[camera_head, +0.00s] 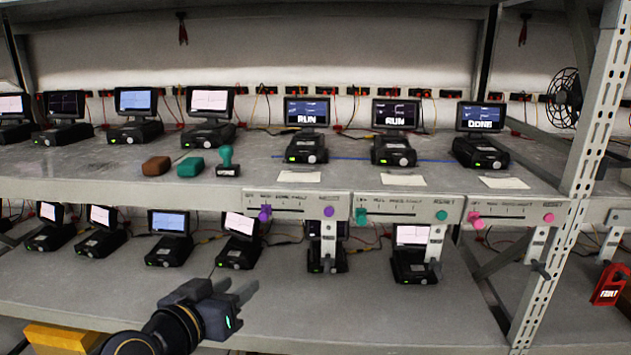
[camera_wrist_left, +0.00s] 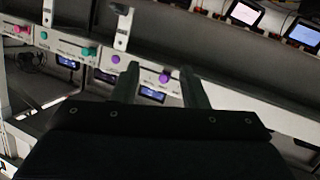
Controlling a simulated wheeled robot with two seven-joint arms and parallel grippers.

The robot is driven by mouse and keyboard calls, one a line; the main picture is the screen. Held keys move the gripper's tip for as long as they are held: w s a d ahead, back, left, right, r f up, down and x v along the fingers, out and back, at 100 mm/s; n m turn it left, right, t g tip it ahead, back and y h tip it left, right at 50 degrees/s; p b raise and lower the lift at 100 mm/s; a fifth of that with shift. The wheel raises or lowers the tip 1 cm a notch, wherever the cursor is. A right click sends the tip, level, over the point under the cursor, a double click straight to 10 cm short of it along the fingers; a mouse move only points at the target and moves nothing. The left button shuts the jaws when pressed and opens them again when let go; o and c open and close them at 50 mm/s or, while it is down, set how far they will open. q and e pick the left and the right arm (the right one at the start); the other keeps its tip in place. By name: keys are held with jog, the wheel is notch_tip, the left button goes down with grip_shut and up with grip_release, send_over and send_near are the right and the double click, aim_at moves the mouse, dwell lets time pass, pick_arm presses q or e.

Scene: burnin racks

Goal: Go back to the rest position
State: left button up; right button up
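My left gripper (camera_head: 240,287) is in front of the lower shelf in the head view, at the bottom left of centre. Its two fingers stand apart with nothing between them. In the left wrist view the two fingers (camera_wrist_left: 158,78) also show apart and empty, with the rack's control panels behind them. The gripper touches nothing that I can see. My right gripper is in neither view.
The upper shelf (camera_head: 75,172) holds several devices with screens, a brown block (camera_head: 156,166), a teal block (camera_head: 190,167) and a teal-handled stamp (camera_head: 227,163). Slider panels (camera_head: 296,206) line its front edge. A red tag (camera_head: 609,285) hangs at the right. A yellow box (camera_head: 60,340) is bottom left.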

pick_arm(q)
jog(key=s+a+f+n+g+y, duration=0.15)
jog(key=s+f+g, duration=0.25)
jog(key=s+f, duration=0.45)
jog(key=s+a+f+n+g+h, duration=0.1)
jog(key=s+a+f+g, duration=0.3)
jog(key=s, duration=0.7)
notch_tip(320, 180, up, 11)
jog(key=s+p, duration=0.1)
jog(key=p, duration=1.2)
jog(key=shift+d+g+y, duration=0.2)
jog(key=shift+g+y, duration=0.15)
jog(key=shift+g, duration=0.05)
